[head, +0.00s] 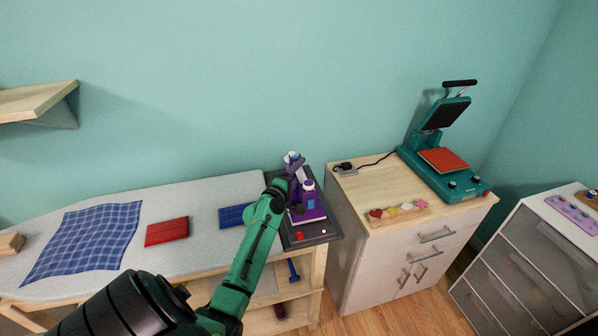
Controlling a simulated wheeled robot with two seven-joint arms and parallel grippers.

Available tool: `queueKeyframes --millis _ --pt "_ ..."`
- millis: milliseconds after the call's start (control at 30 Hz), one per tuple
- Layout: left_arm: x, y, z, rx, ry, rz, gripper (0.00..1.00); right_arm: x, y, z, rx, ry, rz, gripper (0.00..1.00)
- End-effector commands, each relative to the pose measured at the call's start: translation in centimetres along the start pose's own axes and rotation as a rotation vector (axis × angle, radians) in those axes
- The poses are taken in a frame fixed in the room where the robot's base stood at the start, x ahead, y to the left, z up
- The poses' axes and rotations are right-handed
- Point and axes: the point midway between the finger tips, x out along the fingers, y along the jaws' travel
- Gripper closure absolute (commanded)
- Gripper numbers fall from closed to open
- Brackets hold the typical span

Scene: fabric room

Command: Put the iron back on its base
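My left gripper (284,182) is at the end of the green arm, over the dark stand at the right end of the ironing table. A small purple and white thing (294,162), which looks like part of the iron, shows just beyond the gripper and appears to touch it. A purple unit (311,214) with a white top and a blue window, apparently the iron's base, stands upright on the dark stand (325,231), just right of the gripper. The arm's end hides the fingers, so their grip is unclear. My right gripper is out of view.
The grey ironing table (200,200) holds blue checked cloth (85,238), a red folded cloth (167,231) and a blue folded cloth (234,215). Right of a gap, a wooden cabinet (350,190) carries a teal heat press (440,183). A drawer unit (535,245) stands far right.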

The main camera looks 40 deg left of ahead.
Motion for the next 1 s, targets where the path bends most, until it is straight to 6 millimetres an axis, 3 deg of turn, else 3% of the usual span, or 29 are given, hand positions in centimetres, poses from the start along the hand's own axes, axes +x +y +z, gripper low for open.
queueKeyframes --millis 267,700,1000 --pt "-1.5 -0.2 0.1 -0.001 -0.002 -0.001 0.37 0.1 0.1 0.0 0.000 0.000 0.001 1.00" --pt "-11.2 -0.3 0.0 0.001 0.001 -0.001 0.37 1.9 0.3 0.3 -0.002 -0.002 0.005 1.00" --pt "-12.0 0.1 0.0 0.000 0.000 0.001 0.37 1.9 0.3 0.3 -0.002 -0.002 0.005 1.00"
